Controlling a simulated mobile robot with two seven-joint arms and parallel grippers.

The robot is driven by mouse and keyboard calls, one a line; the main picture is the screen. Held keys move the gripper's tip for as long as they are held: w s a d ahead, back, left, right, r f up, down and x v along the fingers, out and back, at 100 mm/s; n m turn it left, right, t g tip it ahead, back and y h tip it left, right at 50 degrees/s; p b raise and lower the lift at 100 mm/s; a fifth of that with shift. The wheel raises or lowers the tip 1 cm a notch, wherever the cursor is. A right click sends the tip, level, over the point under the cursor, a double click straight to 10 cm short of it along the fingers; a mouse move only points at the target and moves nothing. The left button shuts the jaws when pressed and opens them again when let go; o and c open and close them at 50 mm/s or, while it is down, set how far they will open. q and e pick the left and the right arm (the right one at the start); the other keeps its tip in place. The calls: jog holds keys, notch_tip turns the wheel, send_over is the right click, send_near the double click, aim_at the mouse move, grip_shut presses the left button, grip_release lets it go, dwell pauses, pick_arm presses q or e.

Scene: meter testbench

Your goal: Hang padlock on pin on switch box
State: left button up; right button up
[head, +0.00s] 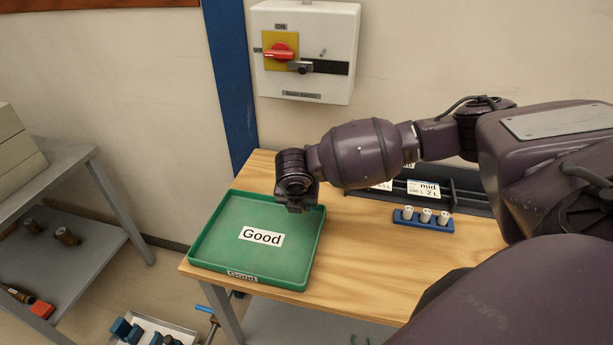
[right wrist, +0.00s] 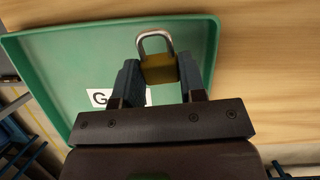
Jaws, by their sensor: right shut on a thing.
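The padlock (right wrist: 159,68) has a brass body and a silver shackle. It shows in the right wrist view between the fingers of my right gripper (right wrist: 157,78), which is shut on its body, with the shackle pointing away from the gripper. In the head view my right gripper (head: 298,203) is above the right part of the green tray, and the padlock is hidden there. The white switch box (head: 335,30) is on the wall behind the table. It has a red rotary handle (head: 279,52) on a yellow plate and a small pin (head: 323,52) to the right. My left gripper is not in view.
The green tray (head: 207,236), labelled Good, lies on the left of the wooden table (head: 355,260). A blue holder (head: 424,224) with several white pieces and a dark bin rack (head: 462,194) are to the right. A grey shelf (head: 95,225) stands at left.

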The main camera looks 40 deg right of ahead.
jog(key=a+t+p, duration=0.1)
jog(key=s+a+n+p, duration=0.1)
jog(key=a, duration=0.1)
jog(key=a+r+n+t+p, duration=0.1)
jog(key=shift+s+a+t+h, duration=0.2)
jog(key=shift+t+h, duration=0.1)
jog(key=shift+h, duration=0.1)
jog(key=w+d+r+t+h+p, duration=0.1)
jog(key=d+r+t, duration=0.2)
jog(key=r, duration=0.6)
jog(key=w+d+r+t+h+p, duration=0.1)
jog(key=d+r+t+h, duration=0.1)
jog(key=r, duration=0.7)
jog(key=w+d+r+t+h+p, duration=0.1)
jog(key=d+r+t, duration=0.3)
jog(key=r, duration=0.6)
jog(key=shift+d+n+t+h+p, duration=0.3)
jog(key=shift+d+t+h+p, duration=0.15)
jog(key=shift+h, duration=0.15)
